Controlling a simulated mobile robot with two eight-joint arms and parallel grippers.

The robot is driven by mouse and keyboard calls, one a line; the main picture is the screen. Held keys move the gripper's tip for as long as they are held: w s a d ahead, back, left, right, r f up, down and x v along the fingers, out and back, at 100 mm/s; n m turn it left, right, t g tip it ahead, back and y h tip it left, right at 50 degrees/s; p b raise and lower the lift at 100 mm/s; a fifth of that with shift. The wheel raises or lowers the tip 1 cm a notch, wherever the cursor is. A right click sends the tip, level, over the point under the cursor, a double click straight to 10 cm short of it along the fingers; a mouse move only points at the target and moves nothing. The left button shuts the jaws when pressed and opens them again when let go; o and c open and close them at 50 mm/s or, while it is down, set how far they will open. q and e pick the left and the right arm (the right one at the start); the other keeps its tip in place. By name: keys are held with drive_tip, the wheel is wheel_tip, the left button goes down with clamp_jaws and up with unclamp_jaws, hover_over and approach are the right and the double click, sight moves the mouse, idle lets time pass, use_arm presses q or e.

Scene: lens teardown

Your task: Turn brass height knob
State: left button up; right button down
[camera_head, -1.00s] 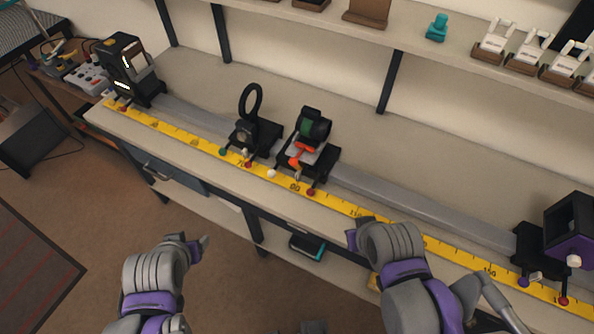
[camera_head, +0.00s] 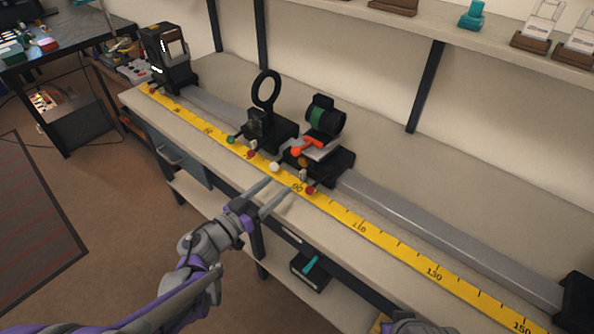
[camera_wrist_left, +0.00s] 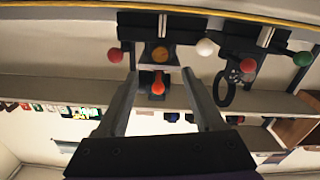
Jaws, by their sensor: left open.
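The brass height knob (camera_head: 303,174) sits low on the front of the carriage (camera_head: 325,166) that bears a black lens holder with a green band (camera_head: 324,117). In the left wrist view, a brass round face (camera_wrist_left: 160,54) shows on the dark carriage beyond the fingertips, above an orange knob (camera_wrist_left: 158,87). My left gripper (camera_head: 275,190) is open and empty, in front of this carriage at the bench's front edge. Its fingers (camera_wrist_left: 160,75) point at the carriage, apart from the knob. A bit of my right arm shows at the bottom edge in the head view; its fingers are hidden.
A white ball knob (camera_head: 274,167) and a red ball knob (camera_head: 311,190) flank the brass knob. A black ring mount (camera_head: 266,89) stands to the left on the rail. A yellow scale (camera_head: 372,234) runs along the front. The rail (camera_head: 430,225) to the right is mostly bare.

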sight(302, 163)
use_arm(q)
drive_tip(key=x, duration=0.9)
drive_tip(key=shift+w+d+r, duration=0.1)
drive_tip(key=shift+w+d, duration=0.05)
drive_tip(key=shift+w, duration=0.05)
clamp_jaws()
